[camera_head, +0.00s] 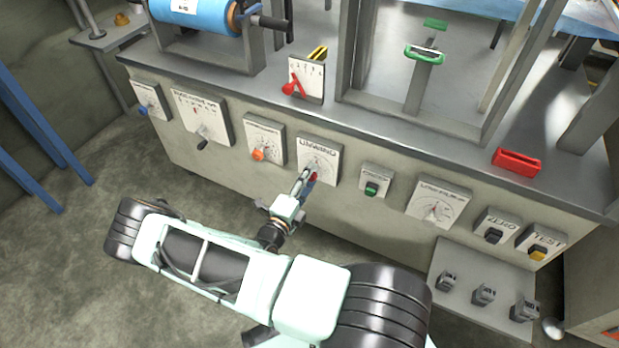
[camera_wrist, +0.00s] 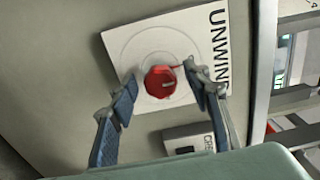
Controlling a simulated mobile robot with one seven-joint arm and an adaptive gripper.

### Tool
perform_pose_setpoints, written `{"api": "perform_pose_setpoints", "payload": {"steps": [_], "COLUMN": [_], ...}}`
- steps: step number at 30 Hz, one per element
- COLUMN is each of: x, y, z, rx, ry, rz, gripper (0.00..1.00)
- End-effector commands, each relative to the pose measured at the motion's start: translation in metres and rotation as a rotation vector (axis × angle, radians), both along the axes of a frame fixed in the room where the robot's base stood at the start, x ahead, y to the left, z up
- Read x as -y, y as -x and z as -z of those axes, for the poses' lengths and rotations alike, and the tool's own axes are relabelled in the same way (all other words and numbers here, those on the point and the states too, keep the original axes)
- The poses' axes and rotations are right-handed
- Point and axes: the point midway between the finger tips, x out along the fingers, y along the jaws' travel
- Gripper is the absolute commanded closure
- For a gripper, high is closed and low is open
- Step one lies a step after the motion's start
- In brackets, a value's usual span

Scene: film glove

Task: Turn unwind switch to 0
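The unwind switch is a red round knob (camera_wrist: 160,83) on a white square plate (camera_wrist: 200,35) lettered "UNWIN…" in the wrist view. A thin red pointer shows at the knob's edge, towards the lettering. In the head view the plate (camera_head: 318,150) is on the machine's front, and the knob is mostly hidden by my gripper. My gripper (camera_wrist: 160,76) is open, with its two blue-padded fingers on either side of the knob. Gaps show between pads and knob. It also shows in the head view (camera_head: 304,181). I cannot read a 0 on the plate.
An orange-knob plate (camera_head: 264,132) is left of the unwind plate, and a green switch (camera_head: 372,188) is to its right. This switch box also shows in the wrist view (camera_wrist: 188,138). A red block (camera_head: 516,161) lies on the bench top. Bare floor is in front.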

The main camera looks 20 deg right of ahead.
Motion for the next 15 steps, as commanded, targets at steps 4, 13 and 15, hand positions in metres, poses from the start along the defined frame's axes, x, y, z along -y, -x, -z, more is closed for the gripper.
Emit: {"api": "perform_pose_setpoints", "payload": {"steps": [4, 13, 15], "x": [0.000, -0.031, -0.043], "y": [0.000, 0.022, 0.032], "z": [0.000, 0.000, 0.000], "rx": [0.001, 0.000, 0.000], "ry": [0.000, -0.001, -0.001], "rz": [-0.001, -0.004, -0.004], "gripper": [0.56, 0.56, 0.56]}}
